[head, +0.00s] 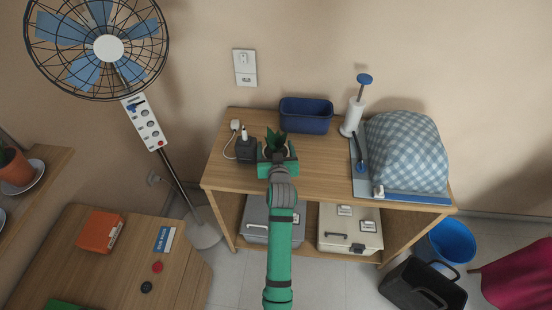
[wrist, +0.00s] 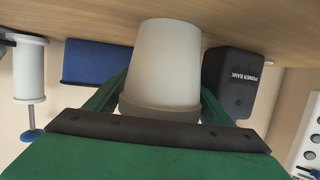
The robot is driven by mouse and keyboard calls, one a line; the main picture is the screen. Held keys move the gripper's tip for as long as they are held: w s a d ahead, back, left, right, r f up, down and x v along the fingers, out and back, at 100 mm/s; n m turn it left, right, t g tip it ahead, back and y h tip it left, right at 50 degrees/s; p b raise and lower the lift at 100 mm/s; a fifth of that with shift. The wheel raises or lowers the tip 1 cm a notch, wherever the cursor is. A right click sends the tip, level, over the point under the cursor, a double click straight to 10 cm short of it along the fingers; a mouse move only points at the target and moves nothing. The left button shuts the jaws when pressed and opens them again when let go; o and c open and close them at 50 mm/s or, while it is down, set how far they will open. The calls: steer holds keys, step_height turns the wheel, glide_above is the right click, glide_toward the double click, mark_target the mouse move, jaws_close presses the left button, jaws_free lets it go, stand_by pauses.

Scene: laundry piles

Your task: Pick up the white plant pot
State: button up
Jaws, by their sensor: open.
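The white plant pot (wrist: 163,65) shows large in the middle of the wrist view, which looks upside down, with its narrow end toward the wooden top and its wider rim toward my gripper. My gripper (wrist: 160,103) is open, with one green finger on each side of the pot. I cannot tell whether the fingers touch it. In the head view my gripper (head: 276,139) is over the wooden table (head: 318,180), and the pot is hidden there.
A black power bank (wrist: 230,82) stands close beside the pot. A checked cloth bundle (head: 405,150) fills the table's right. A fan (head: 108,48) stands left. The table's front middle is clear.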

steer(key=c, duration=0.8)
steer(key=shift+c, duration=1)
steer(key=shift+r, duration=0.15)
